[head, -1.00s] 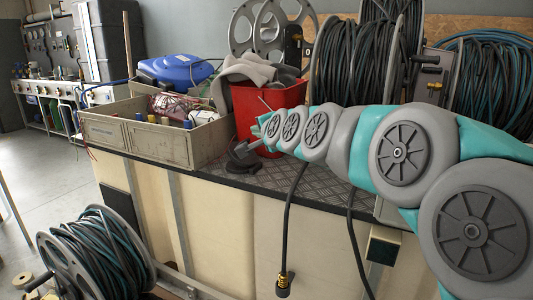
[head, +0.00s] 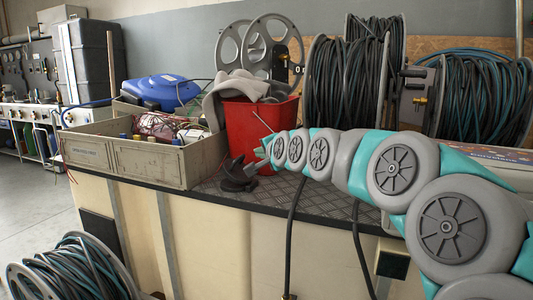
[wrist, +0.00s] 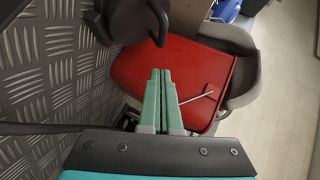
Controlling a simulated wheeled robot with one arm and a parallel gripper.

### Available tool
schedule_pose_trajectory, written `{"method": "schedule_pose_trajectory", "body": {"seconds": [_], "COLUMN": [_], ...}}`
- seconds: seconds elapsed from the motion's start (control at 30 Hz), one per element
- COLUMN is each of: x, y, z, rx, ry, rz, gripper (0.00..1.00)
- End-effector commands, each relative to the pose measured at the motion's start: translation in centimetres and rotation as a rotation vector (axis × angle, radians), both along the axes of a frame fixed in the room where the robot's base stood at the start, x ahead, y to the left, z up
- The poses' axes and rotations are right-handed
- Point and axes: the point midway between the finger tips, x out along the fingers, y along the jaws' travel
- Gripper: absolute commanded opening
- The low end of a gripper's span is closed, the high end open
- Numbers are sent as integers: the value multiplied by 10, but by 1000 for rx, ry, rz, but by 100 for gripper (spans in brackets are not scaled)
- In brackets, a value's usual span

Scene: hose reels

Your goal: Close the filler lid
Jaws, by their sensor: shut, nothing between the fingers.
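A dark fitting with a curved, hook-like part (head: 238,178) sits on the counter at the foot of the red bin (head: 262,130). It may be the filler and its lid, but I cannot make out its parts. A black piece with a curved handle (wrist: 132,20), probably the same fitting, is at the top of the wrist view, ahead of my fingers. My gripper (wrist: 158,72) is shut and empty, its green fingertips together in front of the red bin (wrist: 200,68). In the head view, my gripper (head: 262,158) is small, just right of the fitting.
The grey crate (head: 150,160) of parts and the blue item (head: 160,92) stand left of the bin. Hose reels (head: 350,85) stand behind my arm. Bare tread plate (head: 310,205) shows along the counter's front. A thin rod (wrist: 198,98) crosses the bin beside my fingers.

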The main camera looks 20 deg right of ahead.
Motion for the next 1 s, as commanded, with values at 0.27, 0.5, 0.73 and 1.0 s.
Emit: {"method": "schedule_pose_trajectory", "body": {"seconds": [0.27, 0.5, 0.73, 1.0], "x": [22, 26, 26, 28], "y": [25, 31, 31, 34], "z": [-16, -18, -18, -17], "rx": [-3, 0, 0, -34], "ry": [3, 0, 0, 24], "rz": [1, 0, 0, 0], "gripper": [0, 0, 0, 0]}}
